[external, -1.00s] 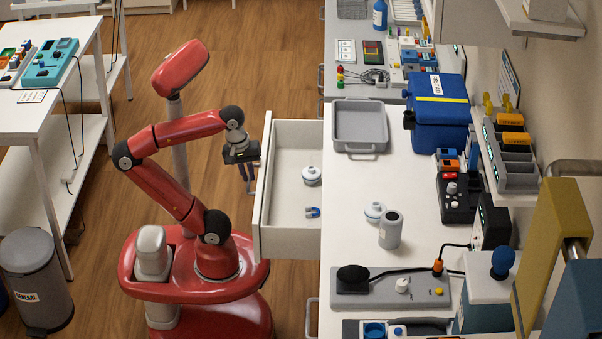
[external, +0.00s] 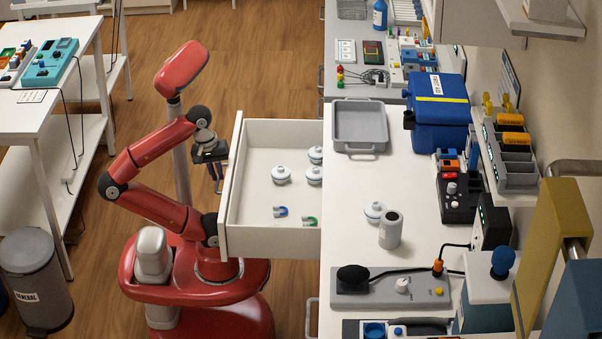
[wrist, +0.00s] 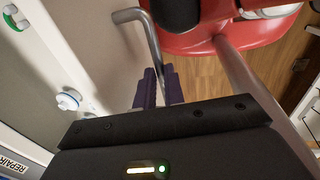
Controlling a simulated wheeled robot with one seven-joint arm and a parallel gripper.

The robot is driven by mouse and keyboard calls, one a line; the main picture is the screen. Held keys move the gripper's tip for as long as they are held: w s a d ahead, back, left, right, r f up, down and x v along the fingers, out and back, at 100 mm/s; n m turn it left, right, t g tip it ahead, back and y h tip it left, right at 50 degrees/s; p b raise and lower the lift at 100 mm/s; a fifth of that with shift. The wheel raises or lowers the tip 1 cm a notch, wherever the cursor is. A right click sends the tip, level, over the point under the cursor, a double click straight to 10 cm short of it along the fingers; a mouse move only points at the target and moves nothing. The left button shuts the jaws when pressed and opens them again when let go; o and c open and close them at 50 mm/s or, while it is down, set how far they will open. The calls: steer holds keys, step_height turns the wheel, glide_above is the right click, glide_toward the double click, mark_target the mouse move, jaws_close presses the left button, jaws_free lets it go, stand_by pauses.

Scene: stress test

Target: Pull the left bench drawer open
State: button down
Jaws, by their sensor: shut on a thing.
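The left bench drawer (external: 270,243) is white and stands well out from the bench in the external view. Inside lie several white round-topped pieces (external: 281,174), a blue magnet-like piece (external: 280,211) and a green one (external: 309,221). My gripper (external: 217,184) is at the outer face of the drawer front, pointing down. In the wrist view its purple fingers (wrist: 158,88) are shut on the grey bar handle (wrist: 150,45). The handle is hidden in the external view. One white piece with a blue rim (wrist: 68,101) shows inside the drawer in the wrist view.
The white bench top (external: 350,190) holds a grey tray (external: 359,125), a blue case (external: 440,110) and a grey cylinder (external: 391,230). My red base stands close to the drawer front.

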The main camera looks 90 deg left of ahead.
steer(key=c, duration=1.5)
jaws_free()
step_height(320, 180, up, 8)
steer(key=s+p, duration=0.1)
steer(key=p, duration=0.2)
steer(key=shift+s, duration=0.2)
steer(key=f+b, duration=0.1)
steer(key=f, duration=0.1)
steer(key=w+f+b, duration=0.1)
steer(key=f, duration=0.2)
steer(key=f+b, duration=0.1)
steer(key=f, duration=0.2)
steer(key=shift+w, duration=0.2)
steer(key=shift+w+f, duration=0.1)
steer(key=shift+w, duration=0.4)
